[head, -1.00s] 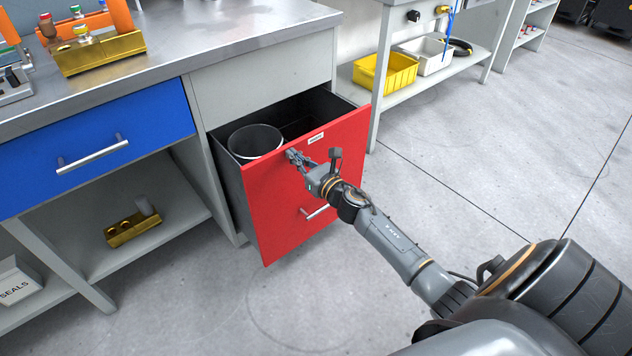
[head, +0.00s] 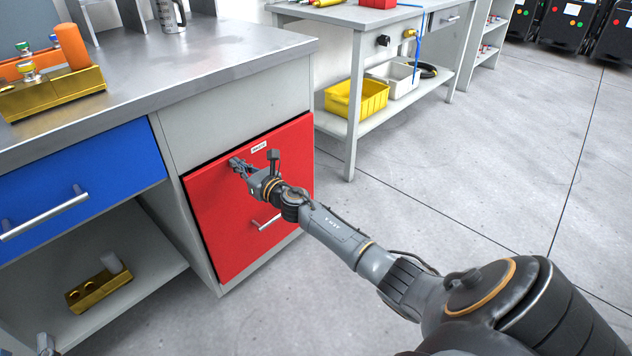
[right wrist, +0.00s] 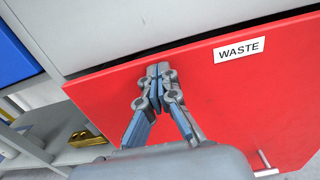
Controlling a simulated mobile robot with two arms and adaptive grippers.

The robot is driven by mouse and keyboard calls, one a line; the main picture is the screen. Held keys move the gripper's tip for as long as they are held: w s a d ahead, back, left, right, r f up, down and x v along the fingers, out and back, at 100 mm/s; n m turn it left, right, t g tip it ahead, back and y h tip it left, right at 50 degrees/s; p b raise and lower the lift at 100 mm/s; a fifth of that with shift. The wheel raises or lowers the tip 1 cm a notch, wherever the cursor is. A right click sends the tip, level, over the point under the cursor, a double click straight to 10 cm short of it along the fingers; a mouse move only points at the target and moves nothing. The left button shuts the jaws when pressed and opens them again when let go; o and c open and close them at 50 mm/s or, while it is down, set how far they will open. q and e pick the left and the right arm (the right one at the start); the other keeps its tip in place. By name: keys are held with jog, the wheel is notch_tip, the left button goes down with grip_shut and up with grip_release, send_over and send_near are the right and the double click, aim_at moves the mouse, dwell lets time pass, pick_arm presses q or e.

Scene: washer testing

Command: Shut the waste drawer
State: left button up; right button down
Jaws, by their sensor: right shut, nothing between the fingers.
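The waste drawer (head: 230,222) has a red front with a bar handle and a white WASTE label, which reads clearly in the right wrist view (right wrist: 239,50). Its front sits close to the cabinet, with a narrow dark gap along its top edge. The bin inside is hidden. My right gripper (head: 236,164) is shut and empty, its fingertips against or very near the upper part of the red front, left of the label. In the right wrist view the fingertips (right wrist: 158,72) are together near the top edge. A small grey part at the head view's bottom left may be my left gripper (head: 45,344).
A blue drawer (head: 75,185) with a bar handle is left of the red one, above an open shelf with a brass block (head: 98,290). The metal worktop (head: 200,75) is above. A yellow bin (head: 356,98) stands on the shelf behind. The floor at right is clear.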

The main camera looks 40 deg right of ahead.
pick_arm(q)
jog(key=shift+w+d+r+t+h, duration=0.1)
jog(key=shift+r+t+h, duration=0.2)
jog(key=shift+r, duration=0.4)
jog(key=shift+d+r+t+h, duration=0.1)
jog(key=shift+r+t, duration=0.3)
jog(key=shift+r, duration=0.25)
jog(key=shift+a, duration=0.15)
